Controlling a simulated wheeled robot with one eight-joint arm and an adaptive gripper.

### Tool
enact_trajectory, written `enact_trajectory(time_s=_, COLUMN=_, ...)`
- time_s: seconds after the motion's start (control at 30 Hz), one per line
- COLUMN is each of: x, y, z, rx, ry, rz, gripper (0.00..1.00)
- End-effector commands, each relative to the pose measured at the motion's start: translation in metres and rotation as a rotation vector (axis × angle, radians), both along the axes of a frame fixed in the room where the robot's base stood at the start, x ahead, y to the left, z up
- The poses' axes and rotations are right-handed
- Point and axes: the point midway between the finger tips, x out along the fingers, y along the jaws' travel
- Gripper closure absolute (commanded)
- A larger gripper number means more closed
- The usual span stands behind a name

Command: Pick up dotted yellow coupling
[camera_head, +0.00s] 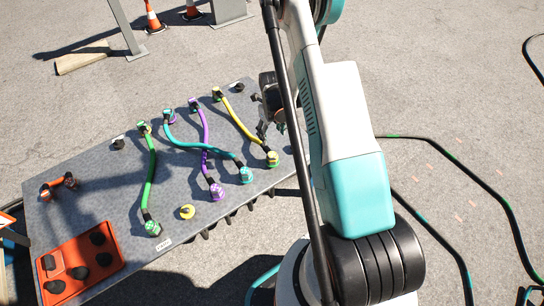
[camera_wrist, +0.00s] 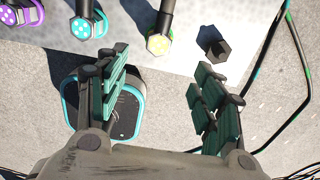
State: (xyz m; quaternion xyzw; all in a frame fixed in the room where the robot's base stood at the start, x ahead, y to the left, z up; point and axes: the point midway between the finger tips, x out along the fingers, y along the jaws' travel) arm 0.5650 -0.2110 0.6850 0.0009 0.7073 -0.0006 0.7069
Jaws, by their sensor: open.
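The dotted yellow coupling (camera_head: 272,158) sits at the near end of the yellow cable on the grey table, by its right part. In the wrist view, it (camera_wrist: 158,44) shows as a yellow end face with small spots, at the table edge, beyond the fingertips. My gripper (camera_wrist: 160,72) is open and empty, its green-padded fingers wide apart. In the head view, my gripper is partly hidden by my arm, close to the coupling. Another yellow coupling (camera_head: 217,93) is at the cable's far end; its markings are too small to tell.
A teal coupling (camera_wrist: 82,28) and a purple dotted coupling (camera_wrist: 8,14) stand left of the yellow one. A black stub (camera_wrist: 213,44) is to its right.

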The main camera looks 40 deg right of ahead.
Motion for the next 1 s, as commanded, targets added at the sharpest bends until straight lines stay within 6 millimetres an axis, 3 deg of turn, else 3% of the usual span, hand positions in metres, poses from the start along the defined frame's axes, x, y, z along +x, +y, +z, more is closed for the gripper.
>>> enact_trajectory(time_s=0.4, x=0.0, y=0.0, z=-0.072, rx=0.0, ry=0.0, rz=0.001, gripper=0.38)
enact_trajectory(time_s=0.73, x=0.0, y=0.001, z=-0.092, rx=0.0, ry=0.0, rz=0.002, gripper=0.38)
enact_trajectory(time_s=1.0, x=-0.001, y=0.001, z=-0.129, rx=0.0, ry=-0.001, rz=0.002, gripper=0.38)
